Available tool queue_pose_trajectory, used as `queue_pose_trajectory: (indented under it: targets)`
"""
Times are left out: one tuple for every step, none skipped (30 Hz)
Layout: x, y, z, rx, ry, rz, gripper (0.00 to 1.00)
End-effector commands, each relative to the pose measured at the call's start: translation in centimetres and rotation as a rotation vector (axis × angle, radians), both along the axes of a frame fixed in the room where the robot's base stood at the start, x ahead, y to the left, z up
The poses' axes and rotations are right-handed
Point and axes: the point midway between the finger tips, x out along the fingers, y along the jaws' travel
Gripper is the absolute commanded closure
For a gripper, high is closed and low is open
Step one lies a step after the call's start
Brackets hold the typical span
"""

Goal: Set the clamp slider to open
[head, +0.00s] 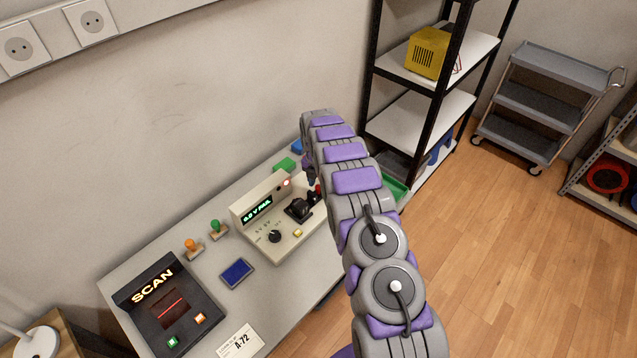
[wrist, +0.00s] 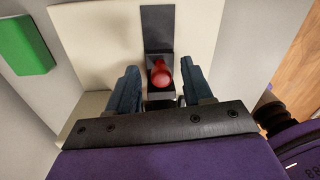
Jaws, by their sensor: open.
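The clamp slider has a red knob (wrist: 161,73) on a black block. It sits on a dark track (wrist: 158,28) on a cream panel (wrist: 100,40) in the wrist view. My gripper (wrist: 162,79) is open, with one dark finger on each side of the knob and visible gaps between. The track extends past the knob toward the top of the wrist view; its near end is hidden by my gripper. In the head view a bit of the red knob (head: 318,189) shows beside my arm, at the right side of the cream device (head: 275,250). I cannot read any slider markings.
The device has a lit display (head: 257,210), a black dial (head: 274,237) and a black clamp-like part (head: 299,208). A green block (wrist: 26,44) lies beside it. The scanner (head: 168,305), stamps and blue pad (head: 237,273) stand left on the table. Shelves (head: 410,115) stand behind right.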

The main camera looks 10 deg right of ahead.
Motion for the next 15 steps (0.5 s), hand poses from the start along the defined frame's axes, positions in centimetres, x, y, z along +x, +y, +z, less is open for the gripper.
queue_pose_trajectory:
  targets:
    - [0.0,0.0,0.1,0.0,0.0,0.0,0.5]
    - [0.0,0.0,0.2,0.0,0.0,0.0,0.5]
    - [0.0,0.0,0.4,0.0,0.0,0.0,0.5]
    - [0.0,0.0,0.7,0.0,0.0,0.0,0.5]
    - [0.1,0.0,1.0,0.0,-0.001,0.0,0.5]
    - [0.1,0.0,1.6,0.0,-0.003,0.0,0.5]
    - [0.2,0.0,2.1,0.0,-0.004,-0.001,0.5]
    - [0.2,0.0,2.7,0.0,-0.004,-0.001,0.5]
    - [0.3,0.1,3.5,0.0,-0.006,-0.001,0.5]
    - [0.3,0.1,4.2,0.001,-0.006,-0.001,0.5]
    - [0.3,0.1,4.8,0.0,-0.006,-0.001,0.5]
    - [0.3,0.2,5.7,0.001,-0.004,-0.001,0.5]
    - [0.3,0.2,6.3,0.001,-0.002,-0.001,0.5]
    - [0.3,0.2,7.0,0.001,-0.002,-0.001,0.5]
    - [0.4,0.2,7.9,0.001,-0.002,-0.001,0.5]
